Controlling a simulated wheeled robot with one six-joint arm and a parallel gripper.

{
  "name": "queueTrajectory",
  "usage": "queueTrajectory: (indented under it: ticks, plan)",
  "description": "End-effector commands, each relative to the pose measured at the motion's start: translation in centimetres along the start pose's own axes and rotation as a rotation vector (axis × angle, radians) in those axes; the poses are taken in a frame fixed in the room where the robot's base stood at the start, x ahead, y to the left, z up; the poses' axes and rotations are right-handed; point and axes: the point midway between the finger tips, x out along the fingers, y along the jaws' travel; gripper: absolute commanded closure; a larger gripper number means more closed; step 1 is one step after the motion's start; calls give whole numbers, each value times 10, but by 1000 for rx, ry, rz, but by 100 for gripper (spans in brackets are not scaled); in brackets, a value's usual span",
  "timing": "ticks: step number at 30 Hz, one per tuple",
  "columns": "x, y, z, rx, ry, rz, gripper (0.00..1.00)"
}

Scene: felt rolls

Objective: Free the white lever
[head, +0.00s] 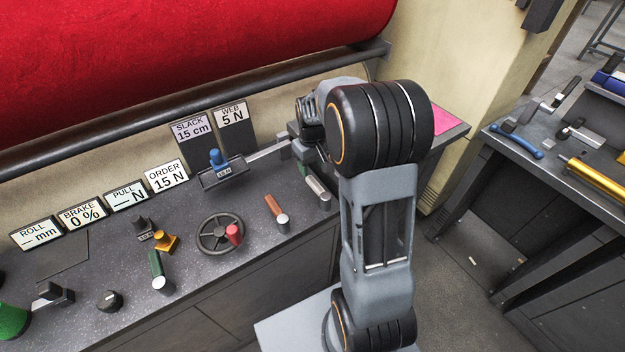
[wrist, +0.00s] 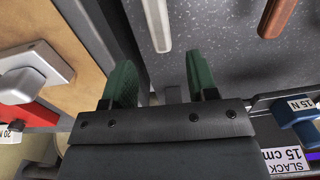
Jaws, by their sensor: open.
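The white lever (wrist: 157,22) is a pale bar on the dark console at the top of the wrist view. In the head view the pale lever (head: 317,186) lies at the console's right end, with a silver end cap. My gripper (wrist: 158,68) is open, its two green-padded fingers apart. The lever lies beyond the fingertips and apart from them. A small grey piece (wrist: 172,95) shows between the fingers near their bases; I cannot tell what it belongs to. In the head view my arm hides most of the gripper.
A brown lever (head: 273,204) stands left of the white one, and a blue knob (head: 215,157) behind. A handwheel (head: 220,234) and a green lever (head: 155,263) are further left. A tan panel with a silver fitting (wrist: 35,78) is close left in the wrist view.

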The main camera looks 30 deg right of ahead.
Motion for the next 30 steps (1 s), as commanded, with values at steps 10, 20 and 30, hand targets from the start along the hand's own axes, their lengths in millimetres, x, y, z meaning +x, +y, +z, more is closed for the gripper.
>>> queueTrajectory:
  ticks: [10, 20, 30]
  plan:
    - [52, 0, 0, 0, -1, 0, 47]
    - [66, 0, 0, 0, 1, 0, 47]
    - [66, 0, 0, 0, 1, 0, 59]
